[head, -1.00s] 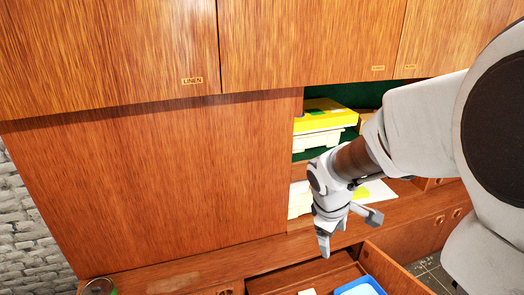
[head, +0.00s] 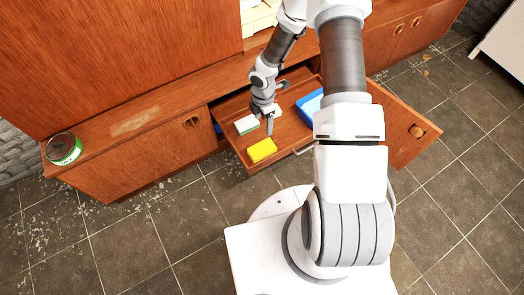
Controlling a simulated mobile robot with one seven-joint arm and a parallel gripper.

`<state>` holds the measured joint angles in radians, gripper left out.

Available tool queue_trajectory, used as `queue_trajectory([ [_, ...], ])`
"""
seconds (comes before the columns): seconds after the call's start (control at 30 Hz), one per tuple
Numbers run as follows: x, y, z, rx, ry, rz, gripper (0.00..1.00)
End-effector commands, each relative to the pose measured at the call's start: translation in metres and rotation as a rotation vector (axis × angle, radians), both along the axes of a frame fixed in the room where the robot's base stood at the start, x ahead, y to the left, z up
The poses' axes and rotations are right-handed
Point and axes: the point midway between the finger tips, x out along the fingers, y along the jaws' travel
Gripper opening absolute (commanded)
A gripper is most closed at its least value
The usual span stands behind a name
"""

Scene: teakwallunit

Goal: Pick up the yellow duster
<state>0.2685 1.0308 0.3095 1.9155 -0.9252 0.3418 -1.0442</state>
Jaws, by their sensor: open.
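A yellow block-shaped thing (head: 262,150), which I take for the yellow duster, lies in the open wooden drawer (head: 233,111) near its front left corner. My gripper (head: 271,120) is open above the drawer, just behind and slightly right of the yellow duster in the head view. Its fingers point down and look empty. I cannot tell how high the fingertips are above the drawer floor.
A white and green block (head: 246,124) lies in the drawer behind the duster. A blue tray (head: 309,106) sits to the right, partly hidden by my arm. A green-and-white can (head: 63,149) stands on the left ledge. An open wooden door or panel (head: 405,125) stands at right.

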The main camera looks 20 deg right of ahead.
Motion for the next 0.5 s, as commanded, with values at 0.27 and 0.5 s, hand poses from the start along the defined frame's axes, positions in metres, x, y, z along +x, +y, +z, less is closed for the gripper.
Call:
queue_trajectory([
  [0.27,-0.003,0.002,-0.045,0.008,0.008,0.017,0.82],
  [0.5,-0.003,0.002,-0.097,0.007,0.007,0.017,0.82],
])
